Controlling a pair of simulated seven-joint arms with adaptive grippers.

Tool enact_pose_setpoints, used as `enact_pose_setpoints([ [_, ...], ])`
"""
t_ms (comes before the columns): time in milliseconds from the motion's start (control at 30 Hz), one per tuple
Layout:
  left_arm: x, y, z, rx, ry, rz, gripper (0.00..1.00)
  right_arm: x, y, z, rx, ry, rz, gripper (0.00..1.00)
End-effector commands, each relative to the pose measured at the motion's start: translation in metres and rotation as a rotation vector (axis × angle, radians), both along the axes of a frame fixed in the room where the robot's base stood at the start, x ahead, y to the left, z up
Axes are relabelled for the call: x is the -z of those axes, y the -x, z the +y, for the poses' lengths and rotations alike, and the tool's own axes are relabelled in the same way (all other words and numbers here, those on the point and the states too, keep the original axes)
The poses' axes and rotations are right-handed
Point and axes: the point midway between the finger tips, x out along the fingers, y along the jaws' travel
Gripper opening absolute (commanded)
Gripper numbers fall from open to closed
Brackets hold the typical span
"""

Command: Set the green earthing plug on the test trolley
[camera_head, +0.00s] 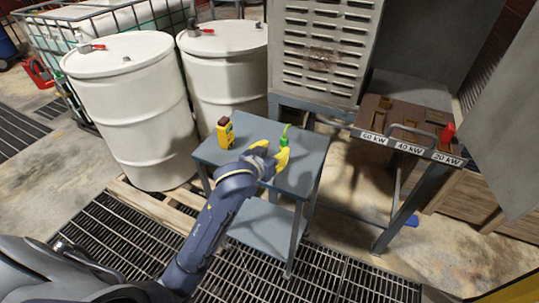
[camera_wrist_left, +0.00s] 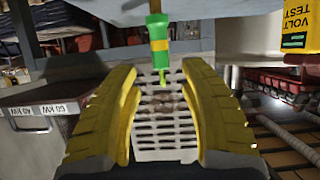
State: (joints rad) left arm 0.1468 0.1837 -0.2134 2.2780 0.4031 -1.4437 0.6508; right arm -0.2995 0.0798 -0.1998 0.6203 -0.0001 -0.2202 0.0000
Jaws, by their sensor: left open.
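The green earthing plug (camera_head: 284,139) appears to stand upright on the blue-grey top of the test trolley (camera_head: 300,180), near its back edge. In the left wrist view the plug (camera_wrist_left: 158,32) is green with a yellow band and lies ahead of the gap between my fingers. My left gripper (camera_head: 276,158) is open just in front of the plug. In the wrist view its yellow fingers (camera_wrist_left: 160,100) are spread wide with nothing gripped between them. The gripper partly hides the plug's base in the head view. My right gripper is not in view.
A yellow volt tester (camera_head: 225,133) stands on the trolley's left part. White drums (camera_head: 135,110) are to the left. A louvred cabinet (camera_head: 323,50) stands behind, and a bench with kW labels (camera_head: 407,148) and a red handle is right. The trolley's front is partly clear.

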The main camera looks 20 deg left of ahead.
Motion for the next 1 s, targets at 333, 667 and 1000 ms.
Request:
enact_pose_setpoints([
  [333, -0.013, 0.032, 0.003, 0.000, 0.001, -0.001, 0.43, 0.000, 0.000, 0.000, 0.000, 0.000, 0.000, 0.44],
  [667, -0.015, 0.035, 0.003, -0.001, 0.000, 0.000, 0.43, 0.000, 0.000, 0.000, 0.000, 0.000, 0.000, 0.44],
  [1000, -0.015, 0.035, 0.003, -0.001, 0.000, 0.000, 0.43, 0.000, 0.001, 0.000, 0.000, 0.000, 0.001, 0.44],
])
